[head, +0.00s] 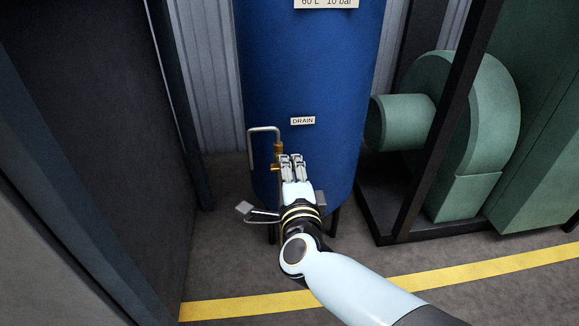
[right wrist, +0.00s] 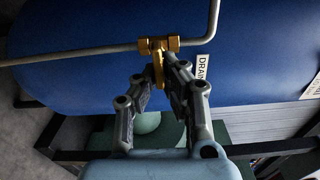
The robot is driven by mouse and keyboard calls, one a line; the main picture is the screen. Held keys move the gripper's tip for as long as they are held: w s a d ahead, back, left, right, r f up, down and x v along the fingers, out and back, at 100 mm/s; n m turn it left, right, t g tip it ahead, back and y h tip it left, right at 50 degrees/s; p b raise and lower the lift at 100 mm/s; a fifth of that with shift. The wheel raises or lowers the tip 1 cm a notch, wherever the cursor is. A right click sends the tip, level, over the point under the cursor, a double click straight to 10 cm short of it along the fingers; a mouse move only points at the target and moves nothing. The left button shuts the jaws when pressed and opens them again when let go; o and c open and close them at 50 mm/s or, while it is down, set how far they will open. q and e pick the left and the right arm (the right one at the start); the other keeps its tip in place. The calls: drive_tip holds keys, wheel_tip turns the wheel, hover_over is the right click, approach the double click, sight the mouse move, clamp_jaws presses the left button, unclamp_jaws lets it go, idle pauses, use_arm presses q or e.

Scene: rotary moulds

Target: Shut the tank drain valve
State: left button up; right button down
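The drain valve is a small brass fitting (head: 278,149) on a grey pipe (head: 264,130) at the lower left of the blue tank (head: 310,90). A white DRAIN label (head: 303,121) is above it. In the right wrist view the brass valve body (right wrist: 158,44) sits on the pipe, and its short brass lever (right wrist: 158,68) points toward my gripper. My right gripper (head: 293,160) is close in front of the valve. In the right wrist view its fingers (right wrist: 159,82) are apart, one on either side of the lever's end; contact is unclear. My left gripper is out of view.
A green blower (head: 475,125) in a dark frame stands right of the tank. A dark cabinet (head: 95,120) is on the left. A yellow line (head: 450,273) crosses the floor. The floor in front of the tank is clear.

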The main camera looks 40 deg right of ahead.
drive_tip(key=shift+s+f, duration=0.15)
drive_tip(key=shift+f, duration=0.15)
drive_tip(key=c, duration=1.4)
unclamp_jaws()
drive_tip(key=shift+r, duration=0.1)
drive_tip(key=shift+c, duration=0.2)
drive_tip(key=shift+r+m, duration=0.1)
drive_tip(key=shift+m, duration=0.2)
wheel_tip(320, 180, up, 10)
drive_tip(key=shift+f, duration=0.1)
